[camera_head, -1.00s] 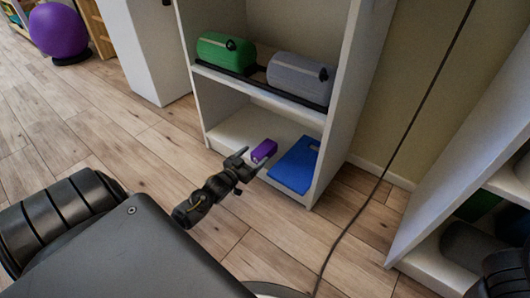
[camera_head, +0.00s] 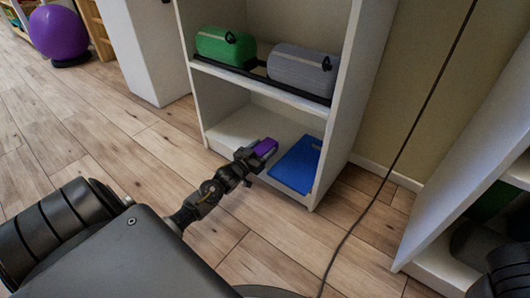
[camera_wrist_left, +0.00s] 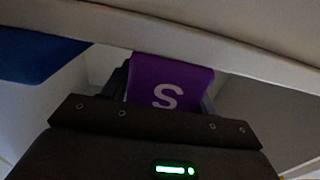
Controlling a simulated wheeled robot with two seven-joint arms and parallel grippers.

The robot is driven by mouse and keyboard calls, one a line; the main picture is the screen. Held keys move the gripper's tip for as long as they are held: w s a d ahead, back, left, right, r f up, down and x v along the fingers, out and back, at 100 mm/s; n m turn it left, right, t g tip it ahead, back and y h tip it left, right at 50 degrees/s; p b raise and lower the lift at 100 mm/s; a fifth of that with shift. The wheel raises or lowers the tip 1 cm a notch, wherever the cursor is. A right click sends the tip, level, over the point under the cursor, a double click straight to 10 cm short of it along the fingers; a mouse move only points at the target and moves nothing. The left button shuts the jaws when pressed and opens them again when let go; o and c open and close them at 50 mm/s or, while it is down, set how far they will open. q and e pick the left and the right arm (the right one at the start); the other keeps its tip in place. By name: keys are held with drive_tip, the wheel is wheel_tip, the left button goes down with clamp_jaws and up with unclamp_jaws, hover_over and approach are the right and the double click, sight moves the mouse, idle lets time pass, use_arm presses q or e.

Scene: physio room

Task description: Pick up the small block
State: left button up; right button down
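The small block (camera_head: 265,147) is purple and sits at the bottom compartment of the white shelf. In the left wrist view the block (camera_wrist_left: 170,80) shows a white letter S on its face. My left gripper (camera_head: 254,155) reaches into the open front of that compartment. Its dark fingers lie close against both sides of the block, and it looks shut on it. I cannot tell whether the block is clear of the shelf board. My right gripper is not in view.
A blue flat mat or book (camera_head: 295,165) lies right of the block on the bottom board. The shelf above holds a green roll (camera_head: 222,47) and a grey roll (camera_head: 302,74). A white side panel (camera_head: 340,120) bounds the compartment on the right. The wooden floor (camera_head: 110,130) at left is clear.

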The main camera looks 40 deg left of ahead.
use_arm(q)
drive_tip(key=c, duration=0.6)
drive_tip(key=shift+r, duration=0.15)
